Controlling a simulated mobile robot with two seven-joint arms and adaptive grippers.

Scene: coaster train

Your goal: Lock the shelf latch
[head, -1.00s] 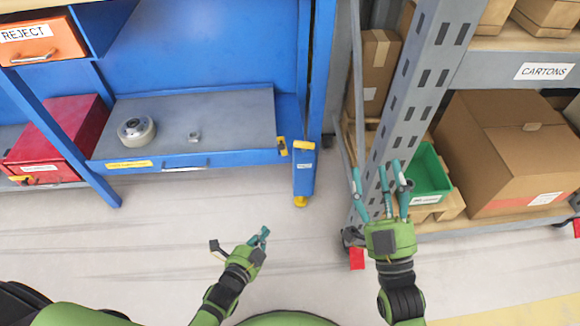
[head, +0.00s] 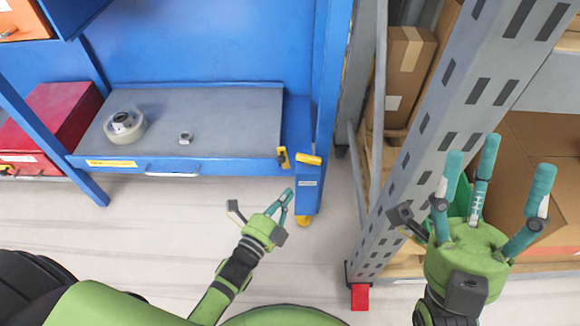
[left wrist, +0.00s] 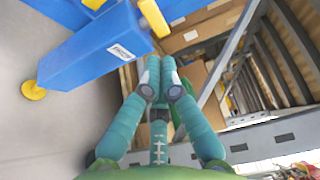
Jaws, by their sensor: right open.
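The shelf latch shows as a yellow handle (head: 308,160) on top of a short blue post and a separate yellow piece (head: 283,157) at the shelf's front right corner. A small gap shows between them. In the left wrist view the yellow handle (left wrist: 153,17) is above the fingertips. My left gripper (head: 286,203) is just below and left of the blue post, apart from the handle. Its fingers (left wrist: 158,68) are drawn together with nothing between them. My right gripper (head: 487,185) is open and empty in front of the rack.
The blue shelf (head: 225,110) holds a tape roll (head: 124,125) and a small metal nut (head: 185,137). A red box (head: 52,115) stands left. A grey rack upright (head: 450,130) with cartons (head: 408,60) stands close to the right of the post. The floor in front is clear.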

